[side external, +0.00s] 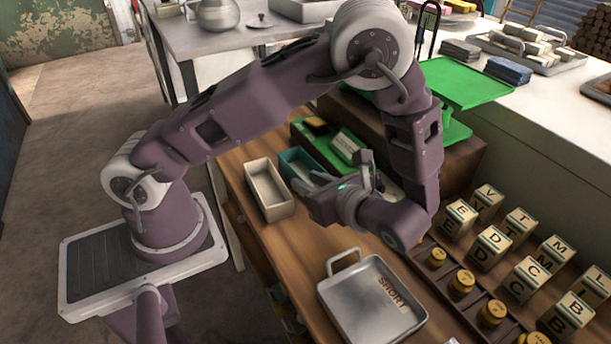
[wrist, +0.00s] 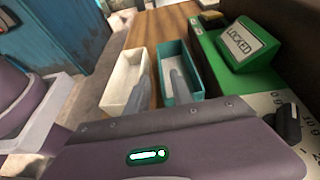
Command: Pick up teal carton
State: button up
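The teal carton (side external: 297,164), an open-topped box, stands on the wooden bench and is partly hidden behind my gripper in the side view. It shows more fully in the wrist view (wrist: 196,71), upright, and looks empty apart from the finger overlapping it. My gripper (side external: 306,181) is tilted beside the carton, with its two grey fingers apart and nothing between them. In the wrist view my gripper (wrist: 160,73) has one finger across the cream box and the other across the teal carton's opening. I cannot tell whether either finger touches or is inside.
A cream open box (side external: 264,185) stands left of the teal carton. A green device marked LOCKED (wrist: 248,45) stands close on its right. A metal tray (side external: 360,308) lies in front. Lettered blocks (side external: 488,248) and brass weights (side external: 462,283) stand at the right.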

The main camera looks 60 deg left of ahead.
aim_at(301, 178)
jog(key=x, duration=0.6)
jog(key=shift+a, duration=0.15)
grip_shut()
